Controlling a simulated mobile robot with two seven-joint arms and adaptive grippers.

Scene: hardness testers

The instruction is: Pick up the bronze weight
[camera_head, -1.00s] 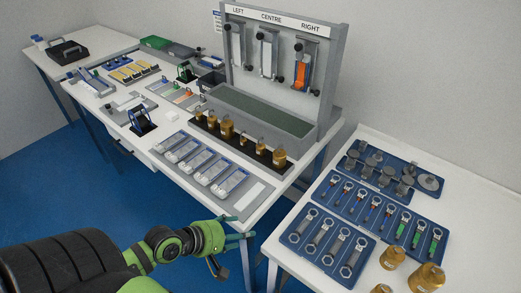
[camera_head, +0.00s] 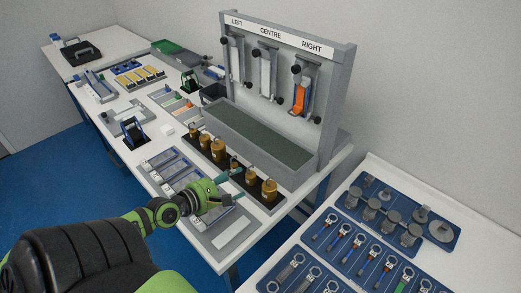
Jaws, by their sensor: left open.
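Several bronze weights of different sizes, with hooks or rings on top, stand upright in a row on a dark strip in front of the tester. They run from a small one (camera_head: 194,130) through a larger one (camera_head: 218,149) to one at the near right end (camera_head: 269,190). Which one the task means I cannot tell. My left gripper (camera_head: 237,186) is open and empty. It is beside the near end of the row, with its fingers pointing right toward the weights. It partly hides the middle of the row. My right gripper is out of view.
The grey tester frame (camera_head: 340,100) labelled LEFT, CENTRE and RIGHT rises behind the weights, with a trough (camera_head: 215,115) at its foot. A tray of clear-topped pieces (camera_head: 165,162) lies under and beside my arm. Blue tool trays (camera_head: 345,235) lie on the right table.

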